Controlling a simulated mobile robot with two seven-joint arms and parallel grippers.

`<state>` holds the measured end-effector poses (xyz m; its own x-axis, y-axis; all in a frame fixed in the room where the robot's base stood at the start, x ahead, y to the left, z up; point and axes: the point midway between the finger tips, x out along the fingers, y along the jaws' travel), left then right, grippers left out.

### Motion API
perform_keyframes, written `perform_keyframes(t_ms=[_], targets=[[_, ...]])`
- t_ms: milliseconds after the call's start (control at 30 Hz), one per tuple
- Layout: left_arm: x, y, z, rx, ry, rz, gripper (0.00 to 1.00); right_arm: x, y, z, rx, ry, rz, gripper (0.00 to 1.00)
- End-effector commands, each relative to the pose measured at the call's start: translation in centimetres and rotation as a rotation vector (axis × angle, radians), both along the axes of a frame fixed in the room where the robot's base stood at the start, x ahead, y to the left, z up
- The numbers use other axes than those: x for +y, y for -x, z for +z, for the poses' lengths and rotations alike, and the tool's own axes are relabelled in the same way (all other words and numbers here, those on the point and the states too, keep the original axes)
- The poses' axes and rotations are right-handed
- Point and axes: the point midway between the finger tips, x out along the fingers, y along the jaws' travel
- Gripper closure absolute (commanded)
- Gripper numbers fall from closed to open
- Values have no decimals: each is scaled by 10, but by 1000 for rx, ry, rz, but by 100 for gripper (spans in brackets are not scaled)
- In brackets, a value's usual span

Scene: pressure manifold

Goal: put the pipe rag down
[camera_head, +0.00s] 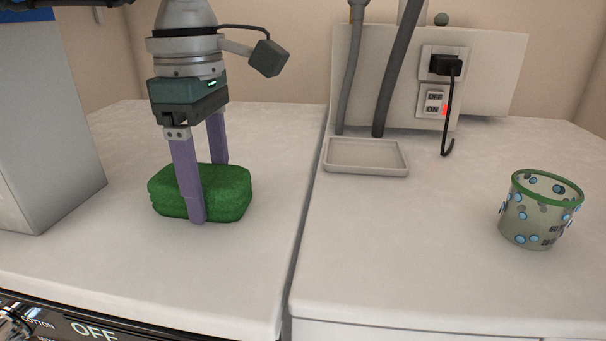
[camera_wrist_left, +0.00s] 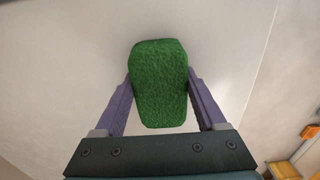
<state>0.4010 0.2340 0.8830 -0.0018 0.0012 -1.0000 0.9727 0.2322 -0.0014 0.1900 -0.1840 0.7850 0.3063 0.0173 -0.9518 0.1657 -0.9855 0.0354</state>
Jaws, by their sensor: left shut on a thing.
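The pipe rag (camera_head: 228,193) is a green, folded, fuzzy block on the white counter left of the seam in the head view. It also shows in the left wrist view (camera_wrist_left: 160,84). My left gripper (camera_head: 207,192) points down with one purple finger on each side of the rag, and is shut on it. In the left wrist view both fingers (camera_wrist_left: 160,92) touch the rag's sides. The rag's underside is at or very close to the counter; its exact contact is hidden. My right gripper is in neither view.
A grey box-like unit (camera_head: 45,120) stands at the left. Right of the counter seam are a shallow tray (camera_head: 366,172), hoses (camera_head: 398,65), a switch panel (camera_head: 436,103) with a black cord, and a dotted cup with a green rim (camera_head: 541,210). The counter in front of the rag is clear.

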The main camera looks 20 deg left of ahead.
Motion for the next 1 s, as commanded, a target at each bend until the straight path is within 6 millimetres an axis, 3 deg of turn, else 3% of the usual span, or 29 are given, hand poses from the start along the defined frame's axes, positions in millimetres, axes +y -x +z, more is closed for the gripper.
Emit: perform_keyframes(t_ms=[300,333,533,800,1000], targets=[[0,0,-2,-1,1,0,82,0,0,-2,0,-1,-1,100],[0,0,-2,-1,1,0,25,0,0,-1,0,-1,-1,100],[0,0,-1,-1,1,0,2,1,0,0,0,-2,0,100],[0,0,1,-1,1,0,0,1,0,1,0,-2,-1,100],[0,-2,25,-6,3,1,0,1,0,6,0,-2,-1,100]])
